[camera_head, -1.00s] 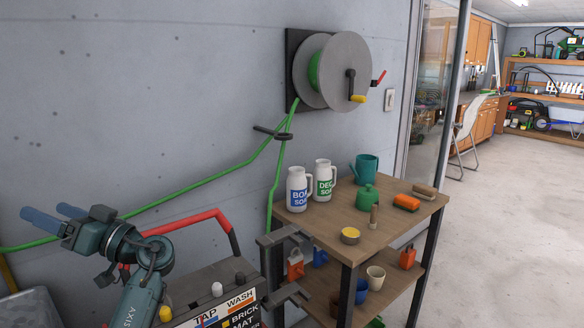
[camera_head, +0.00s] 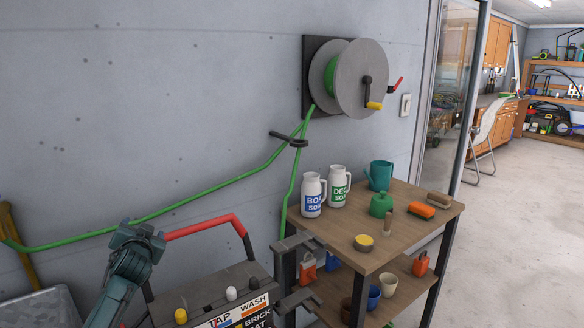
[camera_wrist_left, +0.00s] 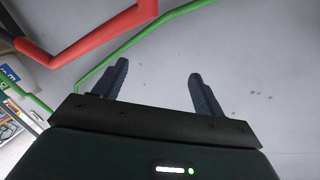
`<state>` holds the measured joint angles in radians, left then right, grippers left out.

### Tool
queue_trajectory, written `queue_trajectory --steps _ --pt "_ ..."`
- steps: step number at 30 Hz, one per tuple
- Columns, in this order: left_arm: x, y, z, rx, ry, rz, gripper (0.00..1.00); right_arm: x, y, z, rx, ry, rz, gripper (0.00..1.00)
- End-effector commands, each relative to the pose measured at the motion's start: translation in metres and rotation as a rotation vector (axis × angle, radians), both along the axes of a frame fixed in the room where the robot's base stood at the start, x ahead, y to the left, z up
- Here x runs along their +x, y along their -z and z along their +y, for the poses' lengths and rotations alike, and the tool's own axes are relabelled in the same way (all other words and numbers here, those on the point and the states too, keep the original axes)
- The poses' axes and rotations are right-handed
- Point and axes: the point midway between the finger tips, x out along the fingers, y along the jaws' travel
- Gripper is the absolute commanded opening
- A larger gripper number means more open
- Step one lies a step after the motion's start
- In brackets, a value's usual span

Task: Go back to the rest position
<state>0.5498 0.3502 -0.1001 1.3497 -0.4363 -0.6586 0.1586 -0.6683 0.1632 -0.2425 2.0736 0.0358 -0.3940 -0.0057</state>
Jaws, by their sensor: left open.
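In the left wrist view my left gripper (camera_wrist_left: 156,88) shows two dark fingers spread apart, with nothing between them. Behind them is the plain grey wall. In the head view my left arm (camera_head: 128,268) comes up from the bottom left, in front of the wall. Its fingers cannot be made out there. My right gripper is not in view.
A panel with knobs (camera_head: 222,305) and a red bar (camera_head: 205,226) stand close right of my left arm. A green hose (camera_head: 200,200) runs along the wall to a reel (camera_head: 362,78). A wooden cart (camera_head: 330,232) holds jugs and cans. Open floor (camera_head: 520,230) lies right.

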Motion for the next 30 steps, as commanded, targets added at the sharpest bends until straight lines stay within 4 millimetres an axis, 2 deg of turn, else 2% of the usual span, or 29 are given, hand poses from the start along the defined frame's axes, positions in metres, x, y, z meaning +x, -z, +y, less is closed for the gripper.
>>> queue_trajectory --steps 3,8,9,12,17,20,23,24,26,27,30 --pt "0.011 -0.004 -0.028 -0.100 0.140 -0.059 0.71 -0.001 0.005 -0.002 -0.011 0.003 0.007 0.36" --pt "0.019 -0.018 -0.057 -0.219 0.285 -0.162 0.71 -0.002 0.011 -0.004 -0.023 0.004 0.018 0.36" --pt "0.017 -0.015 -0.064 -0.243 0.310 -0.175 0.71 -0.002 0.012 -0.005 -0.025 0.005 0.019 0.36" --pt "-0.005 0.029 -0.085 -0.253 0.333 -0.112 0.71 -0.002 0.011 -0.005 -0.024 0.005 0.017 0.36" --pt "-0.046 0.088 -0.118 -0.286 0.374 -0.030 0.71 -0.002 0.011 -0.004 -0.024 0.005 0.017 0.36" --pt "-0.084 0.130 -0.144 -0.321 0.404 0.032 0.71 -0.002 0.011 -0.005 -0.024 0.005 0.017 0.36" --pt "-0.135 0.171 -0.174 -0.369 0.435 0.105 0.71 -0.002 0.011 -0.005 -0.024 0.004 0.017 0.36" --pt "-0.159 0.187 -0.186 -0.392 0.446 0.134 0.71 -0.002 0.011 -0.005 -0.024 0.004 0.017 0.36" --pt "-0.196 0.207 -0.204 -0.431 0.461 0.180 0.71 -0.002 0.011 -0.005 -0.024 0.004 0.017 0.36" --pt "-0.221 0.217 -0.215 -0.458 0.469 0.209 0.71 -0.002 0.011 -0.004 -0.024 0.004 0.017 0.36" --pt "-0.280 0.235 -0.239 -0.524 0.479 0.273 0.71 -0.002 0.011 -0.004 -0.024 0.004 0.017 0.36"
